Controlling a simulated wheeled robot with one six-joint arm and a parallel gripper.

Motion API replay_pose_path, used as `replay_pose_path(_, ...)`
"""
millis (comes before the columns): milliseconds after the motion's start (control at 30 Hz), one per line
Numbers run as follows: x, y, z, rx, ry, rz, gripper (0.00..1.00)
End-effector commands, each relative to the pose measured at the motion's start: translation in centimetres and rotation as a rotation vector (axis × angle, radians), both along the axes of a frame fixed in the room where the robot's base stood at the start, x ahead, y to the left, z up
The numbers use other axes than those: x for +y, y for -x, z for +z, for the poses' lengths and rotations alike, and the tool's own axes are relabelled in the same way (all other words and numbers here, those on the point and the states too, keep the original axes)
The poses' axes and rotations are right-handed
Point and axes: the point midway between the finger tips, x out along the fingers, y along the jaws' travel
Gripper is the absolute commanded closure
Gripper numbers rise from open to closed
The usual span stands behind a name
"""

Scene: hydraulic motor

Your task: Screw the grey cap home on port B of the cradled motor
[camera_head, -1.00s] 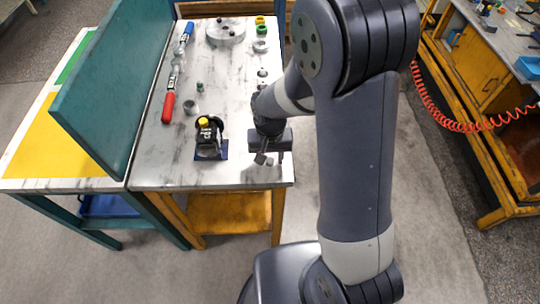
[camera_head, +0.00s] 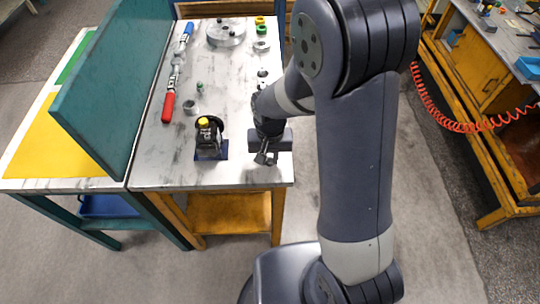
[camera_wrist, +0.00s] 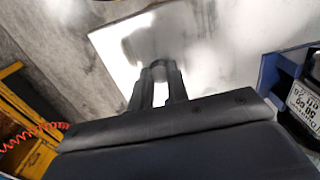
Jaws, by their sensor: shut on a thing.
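The black motor (camera_head: 210,140) stands in its dark blue cradle (camera_head: 222,152) near the front of the bench, with a yellow cap (camera_head: 203,122) on its top. Part of the motor (camera_wrist: 304,100) and the blue cradle (camera_wrist: 272,68) show at the right edge in the wrist view. My gripper (camera_head: 265,159) is to the right of the motor, apart from it, over the bench's front right corner. In the wrist view my gripper (camera_wrist: 159,82) is shut on a small grey piece, apparently the grey cap (camera_wrist: 159,70), mostly hidden between the fingers. I cannot make out port B.
A grey ring (camera_head: 191,107) and a small green part (camera_head: 199,87) lie behind the motor. A red-handled tool (camera_head: 168,107) lies at left by the teal panel (camera_head: 110,85). A round plate (camera_head: 226,33) and several small parts are farther back.

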Motion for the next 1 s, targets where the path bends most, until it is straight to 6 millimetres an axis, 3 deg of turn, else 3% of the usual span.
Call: replay_pose_path(1000,0.0,0.0,5.7,0.0,0.0,0.0,1.0)
